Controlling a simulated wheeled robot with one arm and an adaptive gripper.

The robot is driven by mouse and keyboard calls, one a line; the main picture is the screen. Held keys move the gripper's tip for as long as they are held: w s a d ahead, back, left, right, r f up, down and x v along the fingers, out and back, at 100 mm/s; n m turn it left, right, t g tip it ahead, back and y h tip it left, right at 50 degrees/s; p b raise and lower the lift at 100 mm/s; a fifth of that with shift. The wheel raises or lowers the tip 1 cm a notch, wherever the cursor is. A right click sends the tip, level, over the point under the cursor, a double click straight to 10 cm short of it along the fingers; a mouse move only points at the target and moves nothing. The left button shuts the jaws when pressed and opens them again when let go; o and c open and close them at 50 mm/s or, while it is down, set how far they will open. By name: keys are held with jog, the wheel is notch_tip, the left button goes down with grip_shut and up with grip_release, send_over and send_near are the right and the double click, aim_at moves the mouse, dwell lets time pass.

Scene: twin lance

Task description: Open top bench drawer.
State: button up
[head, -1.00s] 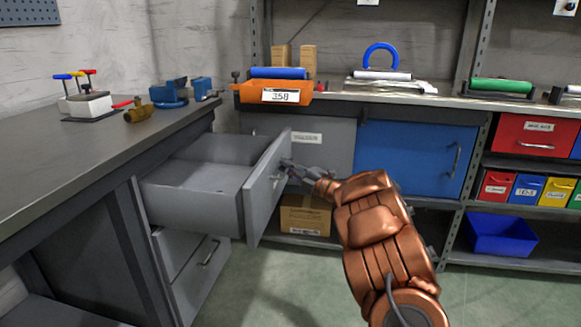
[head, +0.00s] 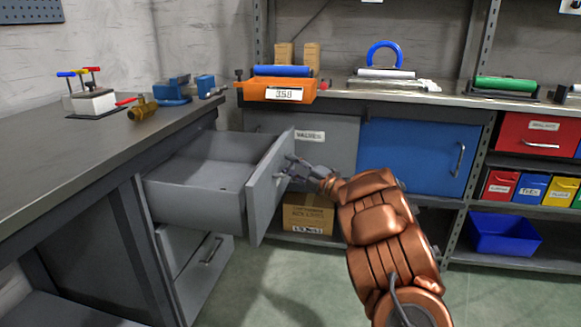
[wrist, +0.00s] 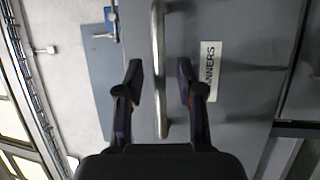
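The top bench drawer (head: 196,195) is pulled well out of the grey workbench, and its inside looks empty. Its front panel (head: 268,190) faces right toward my arm. In the wrist view the drawer front carries a label reading "NNERS", and the metal bar handle (wrist: 159,70) runs upright between my fingers. My gripper (wrist: 160,82) is open, with one finger on each side of the bar and a gap visible on both sides. In the head view my gripper (head: 293,170) is at the drawer front; the handle is hidden there.
A lower drawer (head: 200,262) with its own handle is below. The bench top (head: 80,150) holds valves and a blue vise (head: 172,91). Grey and blue cabinets (head: 415,155) stand behind, with a cardboard box (head: 307,215) beneath. Green floor is clear in front.

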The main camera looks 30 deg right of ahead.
jog(key=v, duration=1.1)
jog(key=shift+s, duration=0.25)
jog(key=shift+d, duration=0.1)
